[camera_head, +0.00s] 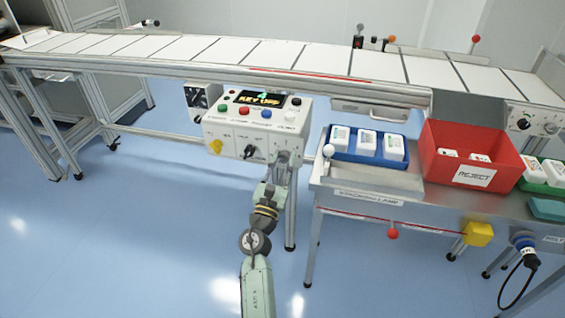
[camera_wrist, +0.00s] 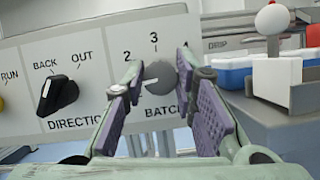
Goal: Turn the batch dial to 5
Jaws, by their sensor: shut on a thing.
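The batch dial (camera_wrist: 159,76) is a round grey knob on the white control panel (camera_wrist: 110,50), above the label BATCH. The numbers 2, 3 and 4 show around it; other marks are hidden by my fingers. A pale pointer line on the knob seems to aim left and slightly down, below the 2. My gripper (camera_wrist: 162,80) is shut on the dial, one purple-padded finger on each side. In the head view my gripper (camera_head: 281,166) is at the right of the panel's front and hides the dial.
A black direction knob (camera_wrist: 58,95) sits left of the dial, beside BACK and OUT. A display (camera_head: 262,98) reads KEY OFF above coloured buttons. To the right stands a steel bench with a white ball-topped lever (camera_head: 328,151), blue tray (camera_head: 343,157) and red REJECT bin (camera_head: 440,173).

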